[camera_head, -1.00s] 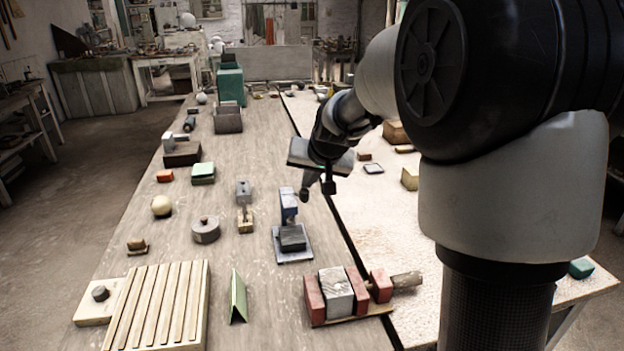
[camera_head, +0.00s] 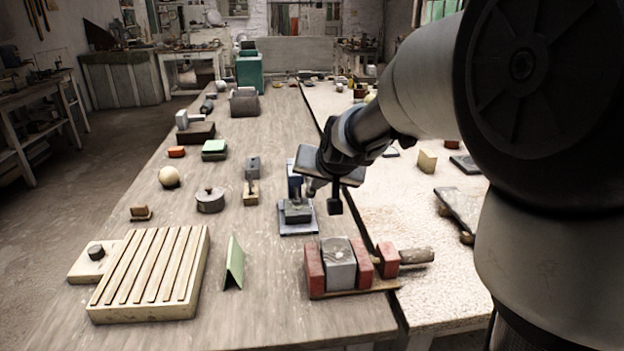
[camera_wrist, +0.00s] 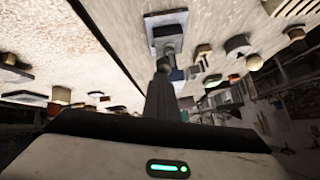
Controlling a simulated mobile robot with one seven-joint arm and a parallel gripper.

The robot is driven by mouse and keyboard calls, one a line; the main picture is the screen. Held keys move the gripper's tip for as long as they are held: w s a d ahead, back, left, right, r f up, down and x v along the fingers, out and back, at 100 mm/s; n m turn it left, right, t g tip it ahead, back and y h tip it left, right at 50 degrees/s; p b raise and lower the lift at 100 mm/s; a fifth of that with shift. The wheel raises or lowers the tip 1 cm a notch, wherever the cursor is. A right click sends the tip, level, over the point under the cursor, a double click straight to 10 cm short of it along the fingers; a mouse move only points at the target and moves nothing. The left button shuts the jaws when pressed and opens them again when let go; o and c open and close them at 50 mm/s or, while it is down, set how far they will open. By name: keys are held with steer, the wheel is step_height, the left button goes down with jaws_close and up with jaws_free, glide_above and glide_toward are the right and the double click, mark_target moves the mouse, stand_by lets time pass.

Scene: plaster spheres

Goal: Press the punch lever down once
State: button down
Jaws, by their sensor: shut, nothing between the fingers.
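The punch (camera_head: 297,228) stands upright on the bench, with a blue upright column, a pale base plate and a dark block on the base. My gripper (camera_head: 311,190) is shut and empty, pointing down just over the punch, at the right of its column. In the wrist view the shut fingers (camera_wrist: 163,66) end close to the punch's upper part, and its base plate (camera_wrist: 166,18) shows beyond them. The gripper and wrist partly cover the top of the punch. I cannot tell whether the fingertips touch the lever or how far down it is.
A wooden board with red and grey blocks (camera_head: 340,264) lies in front of the punch. A slatted wooden rack (camera_head: 150,270) and a green folded piece (camera_head: 234,262) lie at the front left. A small wood-and-metal piece (camera_head: 251,185) and a round tin (camera_head: 210,200) stand left of the punch.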

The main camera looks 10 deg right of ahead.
steer(key=shift+s+f+b, duration=0.3)
steer(key=shift+s+f, duration=0.05)
steer(key=shift+f, duration=0.45)
steer(key=shift+s+f+b, duration=0.3)
steer(key=shift+f, duration=0.5)
step_height(320, 180, up, 7)
steer(key=w+d+p, duration=0.1)
steer(key=p, duration=0.2)
steer(key=s+r, duration=0.3)
steer(key=s, duration=0.5)
steer(key=shift+s+d+r+p, duration=0.15)
steer(key=shift+s+d+p, duration=0.2)
steer(key=shift+d, duration=0.1)
